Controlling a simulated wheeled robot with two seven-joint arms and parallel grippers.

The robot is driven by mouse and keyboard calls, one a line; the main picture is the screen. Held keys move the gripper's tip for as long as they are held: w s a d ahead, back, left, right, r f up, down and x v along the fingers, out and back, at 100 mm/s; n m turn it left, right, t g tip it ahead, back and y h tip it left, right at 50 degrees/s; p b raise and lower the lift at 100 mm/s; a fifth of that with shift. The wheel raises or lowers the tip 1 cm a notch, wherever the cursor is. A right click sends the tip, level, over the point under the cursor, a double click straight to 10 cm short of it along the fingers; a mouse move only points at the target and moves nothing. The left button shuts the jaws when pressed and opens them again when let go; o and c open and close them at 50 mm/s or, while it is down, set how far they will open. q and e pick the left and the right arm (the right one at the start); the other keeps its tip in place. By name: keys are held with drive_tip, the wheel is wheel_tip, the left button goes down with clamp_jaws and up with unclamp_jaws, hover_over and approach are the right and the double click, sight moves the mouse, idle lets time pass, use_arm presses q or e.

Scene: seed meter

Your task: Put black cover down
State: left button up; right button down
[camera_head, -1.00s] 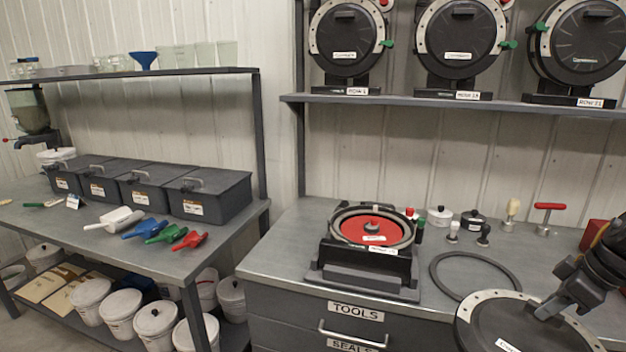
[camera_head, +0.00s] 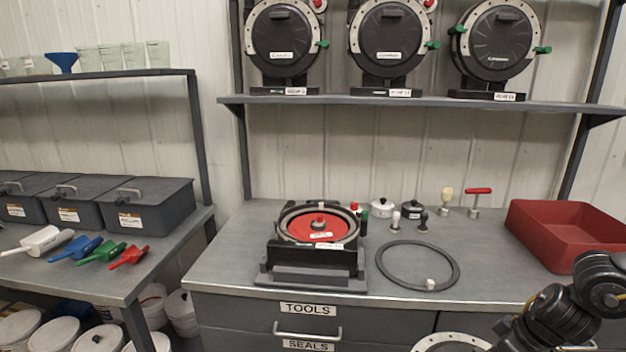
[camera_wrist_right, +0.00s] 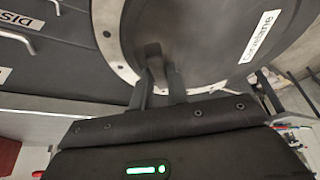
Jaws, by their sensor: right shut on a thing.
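The black cover, a disc with a pale bolted rim, shows only its top edge at the bottom of the head view (camera_head: 452,343). It fills much of the right wrist view (camera_wrist_right: 205,40), with a white label on its face. My right gripper (camera_wrist_right: 160,72) is shut on the cover's dark handle. The cover hangs in front of the bench drawers, below the top. The open seed meter (camera_head: 318,243), with a red disc inside, stands on the bench. My left gripper is not in view.
A black ring (camera_head: 418,266) lies on the bench right of the meter. A red bin (camera_head: 570,235) stands at the right end. Small tools and pots line the back. The bench top (camera_head: 470,240) between ring and bin is clear. Three covered meters stand on the shelf (camera_head: 420,101) above.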

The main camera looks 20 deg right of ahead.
drive_tip(key=shift+n+y, duration=0.3)
drive_tip(key=shift+n, duration=0.2)
drive_tip(key=a+f, duration=0.1)
drive_tip(key=a, duration=0.1)
drive_tip(key=a+f, duration=0.2)
drive_tip(key=a, duration=0.1)
drive_tip(key=a+f, duration=0.2)
drive_tip(key=shift+w+a+f, duration=0.2)
drive_tip(key=shift+w+a, duration=0.15)
drive_tip(key=shift+w, duration=0.05)
drive_tip(key=w+a+n, duration=0.1)
drive_tip(key=a, duration=0.2)
drive_tip(key=w+a+n, duration=0.1)
drive_tip(key=a, duration=0.2)
drive_tip(key=w+a+f+n+y, duration=0.1)
drive_tip(key=a, duration=0.3)
drive_tip(key=shift+w+a, duration=0.1)
drive_tip(key=shift+w, duration=0.15)
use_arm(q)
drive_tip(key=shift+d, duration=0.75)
use_arm(e)
drive_tip(key=w+a+r+n+g+y, duration=0.1)
drive_tip(key=w+a+r+n, duration=0.3)
drive_tip(key=w+a+r, duration=0.4)
drive_tip(key=a+r, duration=0.2)
drive_tip(key=a, duration=0.1)
drive_tip(key=shift+a+n+g, duration=0.3)
drive_tip(key=shift+a, duration=0.05)
drive_tip(key=shift+w, duration=0.1)
